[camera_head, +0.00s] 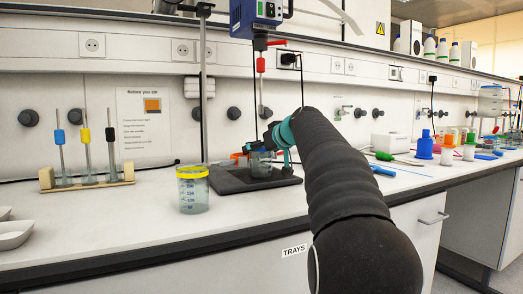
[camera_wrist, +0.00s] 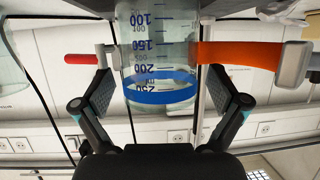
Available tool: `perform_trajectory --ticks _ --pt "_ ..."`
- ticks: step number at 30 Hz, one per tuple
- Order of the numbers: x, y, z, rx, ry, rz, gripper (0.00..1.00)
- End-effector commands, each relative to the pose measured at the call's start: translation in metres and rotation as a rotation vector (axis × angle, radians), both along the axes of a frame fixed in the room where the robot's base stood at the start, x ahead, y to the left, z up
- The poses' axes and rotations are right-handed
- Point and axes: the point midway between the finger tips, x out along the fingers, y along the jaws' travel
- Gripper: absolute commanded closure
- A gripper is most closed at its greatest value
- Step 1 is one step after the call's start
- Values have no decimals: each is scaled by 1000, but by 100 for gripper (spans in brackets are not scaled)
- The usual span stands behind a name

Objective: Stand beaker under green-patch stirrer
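A clear beaker with a blue band (camera_wrist: 160,90) and a volume scale is between the two fingers of my gripper (camera_wrist: 160,80) in the wrist view. In the head view the held beaker (camera_head: 261,166) is over the black stirrer base (camera_head: 235,180), largely hidden by my gripper (camera_head: 275,150). I cannot tell whether it touches the base. The overhead stirrer (camera_head: 243,18) has a blue body, and its red-collared shaft hangs above the beaker. I cannot clearly make out a green patch on it.
A yellow-rimmed beaker (camera_head: 194,192) stands close left of the base. A wooden rack (camera_head: 88,184) with blue, yellow and black-marked rods is further left. The front counter between rack and yellow-rimmed beaker is clear.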

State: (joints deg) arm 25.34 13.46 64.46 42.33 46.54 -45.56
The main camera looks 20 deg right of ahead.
Motion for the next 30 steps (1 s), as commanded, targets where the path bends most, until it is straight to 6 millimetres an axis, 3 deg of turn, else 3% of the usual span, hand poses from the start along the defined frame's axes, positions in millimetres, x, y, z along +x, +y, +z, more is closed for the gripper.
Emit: perform_trajectory --ticks 11,24,30 --pt "-8 -1 3 0 1 -1 2" --pt "-81 -11 34 0 -1 -3 2" --pt "-104 -13 43 0 0 -1 2"
